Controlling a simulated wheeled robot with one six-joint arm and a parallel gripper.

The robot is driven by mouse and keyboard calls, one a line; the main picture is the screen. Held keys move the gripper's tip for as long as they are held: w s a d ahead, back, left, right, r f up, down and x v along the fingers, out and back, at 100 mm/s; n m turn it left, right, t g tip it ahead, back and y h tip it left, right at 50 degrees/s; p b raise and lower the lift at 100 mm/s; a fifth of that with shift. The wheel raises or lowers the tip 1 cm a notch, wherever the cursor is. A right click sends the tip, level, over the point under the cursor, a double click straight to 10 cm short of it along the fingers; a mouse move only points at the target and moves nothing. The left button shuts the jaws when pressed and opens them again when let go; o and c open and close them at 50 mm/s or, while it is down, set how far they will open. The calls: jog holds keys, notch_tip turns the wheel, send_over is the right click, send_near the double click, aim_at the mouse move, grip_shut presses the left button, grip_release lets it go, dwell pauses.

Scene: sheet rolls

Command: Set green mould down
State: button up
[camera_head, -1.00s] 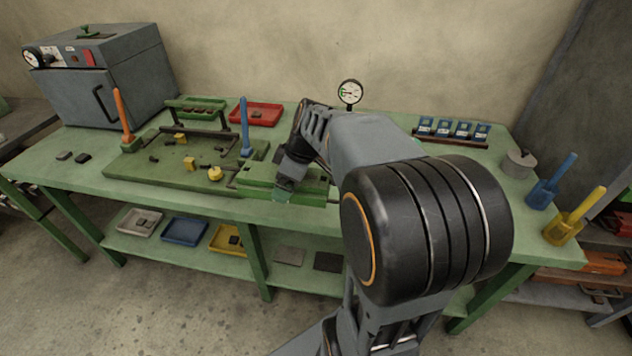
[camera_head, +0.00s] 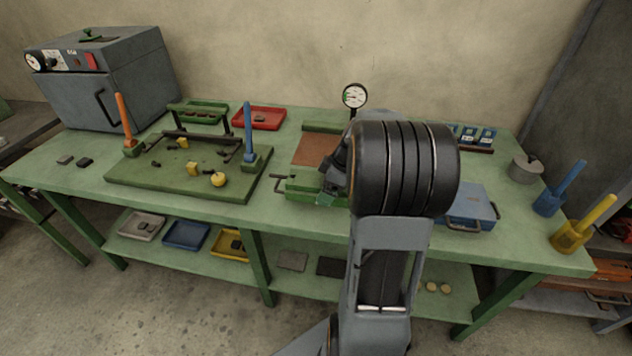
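The green mould (camera_head: 303,190) is a flat green block with a dark handle at its left end. It is over the middle of the bench's front part, just right of the dark green tray. My gripper (camera_head: 329,188) is at its right part and appears shut on it; my arm hides the mould's right end and most of the fingers. I cannot tell whether the mould touches the bench top (camera_head: 225,213).
A brown plate (camera_head: 312,150) lies behind the mould. A blue mould (camera_head: 473,205) with a handle lies to the right, partly behind my arm. The dark green tray (camera_head: 140,178) holds small yellow parts and upright orange and blue tools. A dial gauge (camera_head: 354,97) stands behind.

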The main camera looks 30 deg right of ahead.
jog(key=shift+d+f, duration=1)
jog(key=shift+d, duration=0.05)
jog(key=shift+w+f, duration=0.1)
jog(key=shift+f, duration=1.5)
jog(key=shift+f+b, duration=0.1)
jog(key=shift+b, duration=0.2)
jog(key=o, duration=1.4)
jog(key=shift+f, duration=0.1)
